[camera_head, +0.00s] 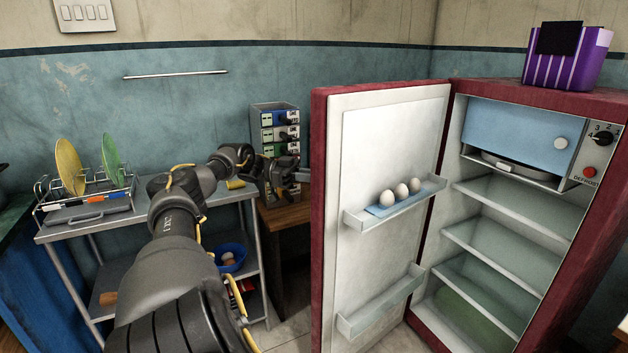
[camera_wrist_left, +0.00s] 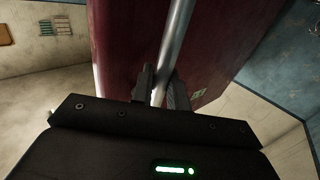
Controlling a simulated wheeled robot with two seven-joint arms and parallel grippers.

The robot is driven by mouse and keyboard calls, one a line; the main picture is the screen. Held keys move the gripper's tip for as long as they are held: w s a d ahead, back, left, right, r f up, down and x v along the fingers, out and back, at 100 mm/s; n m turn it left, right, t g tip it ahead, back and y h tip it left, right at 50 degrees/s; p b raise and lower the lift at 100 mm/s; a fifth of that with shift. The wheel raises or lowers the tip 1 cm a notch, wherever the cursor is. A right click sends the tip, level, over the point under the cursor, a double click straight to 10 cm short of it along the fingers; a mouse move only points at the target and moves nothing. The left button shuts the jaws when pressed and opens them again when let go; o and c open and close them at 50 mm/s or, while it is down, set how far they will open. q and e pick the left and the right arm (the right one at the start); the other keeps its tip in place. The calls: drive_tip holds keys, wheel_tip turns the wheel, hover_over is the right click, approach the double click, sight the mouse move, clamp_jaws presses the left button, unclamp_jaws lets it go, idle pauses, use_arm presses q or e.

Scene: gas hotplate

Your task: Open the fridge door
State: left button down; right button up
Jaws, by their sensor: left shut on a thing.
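The red fridge (camera_head: 598,225) stands at the right with its door (camera_head: 392,125) swung wide open to the left, showing the white inner side. My left gripper (camera_head: 300,175) is at the outer side of the door, partly hidden by the door's edge. In the left wrist view my left gripper (camera_wrist_left: 160,90) is shut on the metal door handle (camera_wrist_left: 176,45), a grey bar running in front of the red outer face (camera_wrist_left: 120,45). The handle is hidden in the head view. My right gripper is not in view.
Several eggs (camera_head: 401,191) sit in the upper door shelf. A purple container (camera_head: 565,60) stands on the fridge. A metal cart (camera_head: 90,228) with a plate rack (camera_head: 85,200) stands at the left. A small drawer unit (camera_head: 277,130) is behind my gripper.

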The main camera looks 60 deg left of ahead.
use_arm(q)
drive_tip(key=shift+r, duration=0.15)
drive_tip(key=c, duration=1.7)
unclamp_jaws()
drive_tip(key=shift+w, duration=0.1)
drive_tip(key=o, duration=0.3)
drive_tip(key=shift+w+d, duration=0.15)
drive_tip(key=shift+s, duration=0.2)
drive_tip(key=shift+a, duration=0.25)
